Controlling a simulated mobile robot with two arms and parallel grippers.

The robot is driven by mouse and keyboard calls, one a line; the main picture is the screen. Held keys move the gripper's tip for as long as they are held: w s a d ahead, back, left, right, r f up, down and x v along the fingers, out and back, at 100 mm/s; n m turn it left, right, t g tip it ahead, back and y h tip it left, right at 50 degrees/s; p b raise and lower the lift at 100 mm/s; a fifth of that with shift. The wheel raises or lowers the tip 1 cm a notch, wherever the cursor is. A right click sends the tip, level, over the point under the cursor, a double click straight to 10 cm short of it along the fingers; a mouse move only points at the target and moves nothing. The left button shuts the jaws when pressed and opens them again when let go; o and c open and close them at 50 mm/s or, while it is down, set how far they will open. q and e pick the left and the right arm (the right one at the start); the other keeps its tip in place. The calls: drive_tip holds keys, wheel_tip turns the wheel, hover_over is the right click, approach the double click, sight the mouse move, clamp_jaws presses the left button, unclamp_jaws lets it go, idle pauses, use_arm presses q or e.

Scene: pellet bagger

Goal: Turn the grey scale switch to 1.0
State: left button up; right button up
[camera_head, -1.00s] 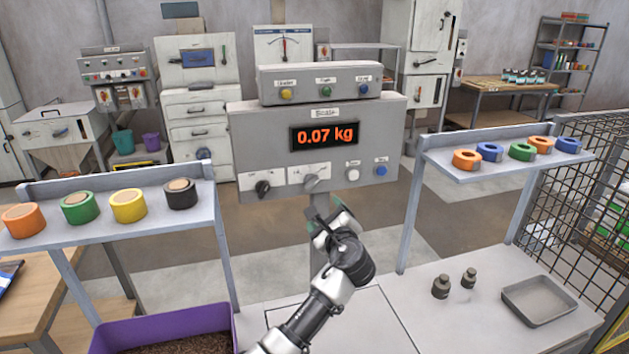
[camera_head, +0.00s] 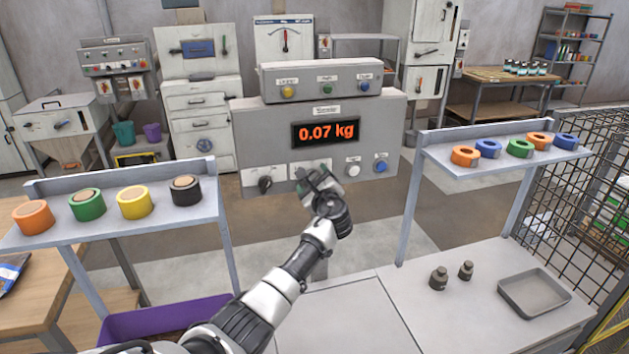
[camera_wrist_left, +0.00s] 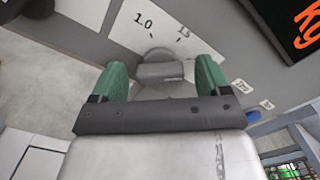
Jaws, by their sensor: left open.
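The grey scale switch (camera_wrist_left: 160,66) shows in the left wrist view on a light plate, with the marks "1.0" and "1.5" printed above it. I cannot tell which mark it points to. My left gripper (camera_wrist_left: 163,76), with green fingers, is open, with one finger on each side of the switch in that view. I cannot tell whether they touch it. In the head view the left gripper (camera_head: 318,182) is in front of the scale panel (camera_head: 376,112) and hides most of the switch. The display (camera_head: 326,132) reads 0.07 kg. My right gripper is not in view.
A black switch (camera_head: 265,184) sits left of the gripper, and a white button (camera_head: 353,169) and blue button (camera_head: 380,167) sit right. Shelves with tape rolls flank the panel. Two weights and a grey tray (camera_head: 534,293) stand on the bench at right.

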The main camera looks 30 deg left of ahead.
use_arm(q)
drive_tip(key=c, duration=0.9)
drive_tip(key=shift+f+n+b, duration=0.15)
drive_tip(key=shift+n+b, duration=9.75)
drive_tip(key=shift+b, duration=0.8)
drive_tip(key=shift+c, duration=0.2)
drive_tip(key=o, duration=0.9)
drive_tip(key=shift+o, duration=0.2)
drive_tip(key=shift+d, duration=0.1)
